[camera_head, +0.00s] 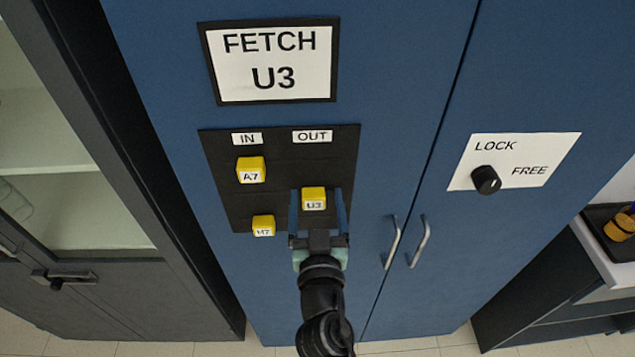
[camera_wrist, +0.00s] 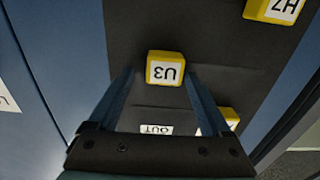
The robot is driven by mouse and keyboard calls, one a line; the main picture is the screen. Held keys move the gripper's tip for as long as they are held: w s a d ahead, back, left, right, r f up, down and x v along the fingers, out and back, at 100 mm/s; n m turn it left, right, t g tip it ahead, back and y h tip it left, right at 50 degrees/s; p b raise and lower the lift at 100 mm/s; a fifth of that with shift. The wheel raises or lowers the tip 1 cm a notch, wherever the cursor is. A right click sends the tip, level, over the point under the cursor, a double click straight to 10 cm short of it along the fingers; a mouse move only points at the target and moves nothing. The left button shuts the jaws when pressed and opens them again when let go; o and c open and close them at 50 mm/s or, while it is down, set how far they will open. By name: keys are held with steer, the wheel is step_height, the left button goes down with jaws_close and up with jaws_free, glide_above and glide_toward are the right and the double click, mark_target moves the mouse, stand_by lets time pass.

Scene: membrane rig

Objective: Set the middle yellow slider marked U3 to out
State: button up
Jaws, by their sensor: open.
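The yellow slider marked U3 (camera_head: 314,195) is the middle one on the black panel (camera_head: 285,165) and sits in the column under the OUT label (camera_head: 312,136). My gripper (camera_head: 317,200) is open at U3, one finger on each side of it, with a gap at each side. In the wrist view, U3 (camera_wrist: 165,68) shows upside down between the fingertips (camera_wrist: 160,72). I cannot tell how deep the fingers reach around it. The sliders A7 (camera_head: 251,170) and H7 (camera_head: 263,226) sit under the IN label (camera_head: 247,138).
A sign (camera_head: 272,62) reading FETCH U3 hangs above the panel. Right of the panel are two door handles (camera_head: 393,243) and a black knob (camera_head: 486,180) on a LOCK/FREE plate. H7 (camera_wrist: 275,10) and part of another yellow slider (camera_wrist: 231,117) show in the wrist view.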

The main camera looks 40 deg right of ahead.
steer(key=b+v, duration=0.6)
steer(key=v, duration=0.7)
steer(key=shift+b, duration=0.3)
